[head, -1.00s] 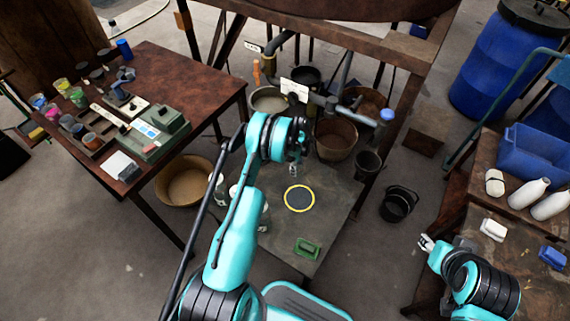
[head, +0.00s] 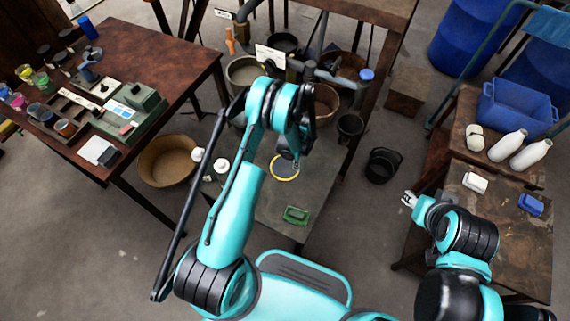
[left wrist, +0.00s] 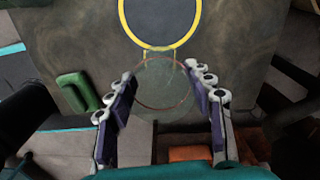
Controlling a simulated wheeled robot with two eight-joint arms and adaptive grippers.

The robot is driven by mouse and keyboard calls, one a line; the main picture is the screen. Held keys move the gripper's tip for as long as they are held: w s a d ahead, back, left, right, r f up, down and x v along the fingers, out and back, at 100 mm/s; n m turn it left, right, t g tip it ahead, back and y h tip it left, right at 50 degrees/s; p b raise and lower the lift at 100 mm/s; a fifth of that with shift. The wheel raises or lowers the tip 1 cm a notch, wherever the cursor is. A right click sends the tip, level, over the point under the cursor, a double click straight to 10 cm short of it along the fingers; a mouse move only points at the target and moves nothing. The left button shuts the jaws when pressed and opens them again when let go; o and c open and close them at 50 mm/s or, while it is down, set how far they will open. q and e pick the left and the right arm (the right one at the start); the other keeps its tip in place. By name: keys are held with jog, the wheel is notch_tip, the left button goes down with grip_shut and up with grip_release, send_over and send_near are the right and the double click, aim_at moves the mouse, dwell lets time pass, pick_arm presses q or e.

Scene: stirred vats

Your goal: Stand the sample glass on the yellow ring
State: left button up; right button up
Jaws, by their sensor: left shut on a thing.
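The yellow ring (head: 285,180) lies around a dark disc on the low grey table in the head view, partly covered by my left arm. In the left wrist view the ring (left wrist: 190,34) is at the top, ahead of the fingers. My left gripper (left wrist: 163,100) is shut on the clear sample glass (left wrist: 162,85), which sits between its two fingers and overlaps the ring's near edge in the picture. In the head view my left gripper (head: 291,158) is over the ring's upper right part; the glass is hard to make out there. My right gripper (head: 409,199) is at the right, its fingers too small to judge.
A green-framed item (head: 297,215) lies on the low table (head: 262,208) near the ring. White-capped bottles (head: 221,167) stand at its left. A black bucket (head: 383,166) is on the floor to the right. Vats and pipes (head: 245,72) stand behind the ring.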

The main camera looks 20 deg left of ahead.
pick_arm(q)
jog(key=a+f, duration=0.1)
jog(key=a, duration=0.1)
jog(key=a+f+b, duration=0.1)
jog(key=a, duration=0.1)
jog(key=w+a+f+b, duration=0.1)
jog(key=a+f, duration=0.1)
jog(key=shift+a+f, duration=0.1)
jog(key=shift+a, duration=0.2)
notch_tip(320, 180, down, 4)
jog(key=shift+b, duration=1)
jog(key=o, duration=1.4)
